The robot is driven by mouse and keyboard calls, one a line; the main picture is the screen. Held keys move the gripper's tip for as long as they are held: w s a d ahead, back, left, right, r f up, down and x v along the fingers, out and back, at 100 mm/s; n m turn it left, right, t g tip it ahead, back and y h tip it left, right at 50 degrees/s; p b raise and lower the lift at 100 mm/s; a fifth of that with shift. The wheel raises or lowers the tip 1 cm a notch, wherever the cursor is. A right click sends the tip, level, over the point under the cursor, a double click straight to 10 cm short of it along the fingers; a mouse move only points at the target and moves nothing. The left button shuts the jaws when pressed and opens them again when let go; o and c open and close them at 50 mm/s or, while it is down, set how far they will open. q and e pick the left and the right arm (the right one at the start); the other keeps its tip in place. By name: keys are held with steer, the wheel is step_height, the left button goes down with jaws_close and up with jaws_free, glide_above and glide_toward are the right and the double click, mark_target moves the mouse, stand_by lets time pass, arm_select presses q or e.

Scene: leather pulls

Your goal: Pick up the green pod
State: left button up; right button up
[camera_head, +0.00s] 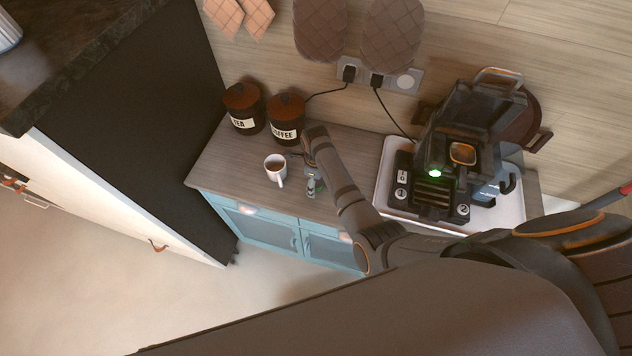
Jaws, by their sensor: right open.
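A small grey-green thing, which looks like the green pod (311,188), is on the wooden counter (228,165) close to its front edge. It is small and partly covered, so its shape is unclear. My right arm reaches over the counter from the right, and my right gripper (311,176) points down right at the pod. The gripper is open. I cannot tell whether its fingers touch the pod or stand around it. My left gripper is out of view.
A white cup (275,168) with brown liquid stands just left of my right gripper. Tea (243,108) and coffee (286,120) canisters stand behind. A coffee machine (463,140) stands on a white tray (386,165) at right. A tall dark cabinet side (130,110) bounds the left.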

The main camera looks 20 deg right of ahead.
steer(key=c, duration=0.9)
steer(key=shift+r, duration=0.15)
